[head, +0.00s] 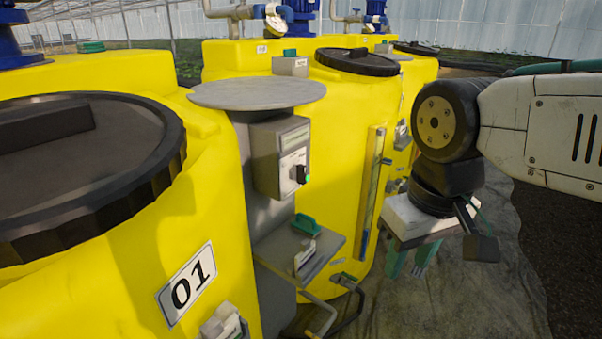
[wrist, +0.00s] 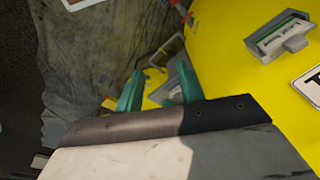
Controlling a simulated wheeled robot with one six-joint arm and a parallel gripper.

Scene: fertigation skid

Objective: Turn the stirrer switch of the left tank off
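A grey switch box (head: 280,155) stands on a grey post between the left tank and the tank behind it. Its front carries a label and a black rotary knob (head: 299,174); I cannot read the knob's position for certain. The left tank (head: 215,240) is yellow, with a black lid and a 01 plate. My gripper (head: 411,260) hangs to the right of the box and lower, apart from it, fingers pointing down. In the wrist view the two teal fingers (wrist: 157,88) stand apart with nothing held between them. The box is not recognisable in the wrist view.
A round grey plate (head: 258,93) sits above the box. Below it a shelf (head: 318,262) holds a green-handled item (head: 306,224). Pipes run low beside the tanks. A sight tube (head: 370,190) stands on the middle tank (head: 335,120). The sheeted floor (head: 460,300) at right is open.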

